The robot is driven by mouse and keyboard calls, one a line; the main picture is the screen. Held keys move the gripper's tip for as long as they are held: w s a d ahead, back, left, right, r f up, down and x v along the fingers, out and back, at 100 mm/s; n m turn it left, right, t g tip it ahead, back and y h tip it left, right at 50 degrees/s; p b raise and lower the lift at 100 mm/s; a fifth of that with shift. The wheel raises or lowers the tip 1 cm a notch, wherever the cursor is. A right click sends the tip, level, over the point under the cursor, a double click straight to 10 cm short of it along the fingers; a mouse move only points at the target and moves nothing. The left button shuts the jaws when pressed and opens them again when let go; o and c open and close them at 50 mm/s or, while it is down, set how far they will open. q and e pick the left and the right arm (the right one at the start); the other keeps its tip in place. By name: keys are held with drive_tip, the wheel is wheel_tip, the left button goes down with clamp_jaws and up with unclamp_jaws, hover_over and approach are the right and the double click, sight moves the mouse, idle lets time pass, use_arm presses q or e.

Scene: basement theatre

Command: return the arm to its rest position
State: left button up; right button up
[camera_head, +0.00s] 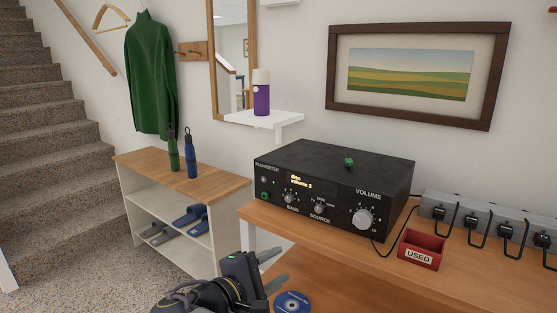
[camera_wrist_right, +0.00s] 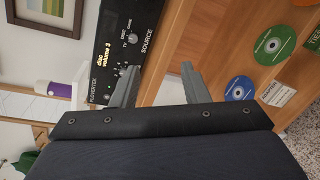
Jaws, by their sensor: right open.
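My right arm (camera_head: 205,294) comes in at the bottom of the head view. My right gripper (camera_head: 278,267) is at its end, near the left front corner of the wooden table (camera_head: 351,282). Its two fingers are apart with nothing between them. In the right wrist view the same open fingers (camera_wrist_right: 161,77) point towards the front of the black amplifier (camera_wrist_right: 125,40) and the table. The gripper appears apart from the amplifier. My left gripper is in neither view.
The amplifier (camera_head: 310,190) stands on the table, with a red "USED" box (camera_head: 421,250) and a power strip (camera_head: 480,215) to its right. A blue disc (camera_head: 292,303) lies close to my gripper. A low shelf (camera_head: 185,178) with bottles stands to the left.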

drive_tip(key=s+d+f+m+g+y, duration=0.2)
drive_tip(key=s+d+f+g, duration=0.1)
drive_tip(key=d, duration=0.4)
drive_tip(key=s+d+f+m+g+y, duration=0.3)
drive_tip(key=d+f+g, duration=0.1)
drive_tip(key=d, duration=0.3)
drive_tip(key=s+d+f+m+g+y, duration=0.2)
drive_tip(key=s+d+f+g, duration=0.1)
drive_tip(key=d, duration=0.4)
drive_tip(key=s+f+m+t+y, duration=0.1)
drive_tip(key=s+m+t+y, duration=0.2)
drive_tip(key=s+m+y, duration=0.9)
drive_tip(key=s+r+n+h+p, duration=0.2)
drive_tip(key=s+r+h+p, duration=0.1)
drive_tip(key=r+p, duration=2.5)
drive_tip(key=shift+d+h, duration=0.25)
drive_tip(key=shift+h, duration=0.65)
drive_tip(key=shift+s, duration=0.1)
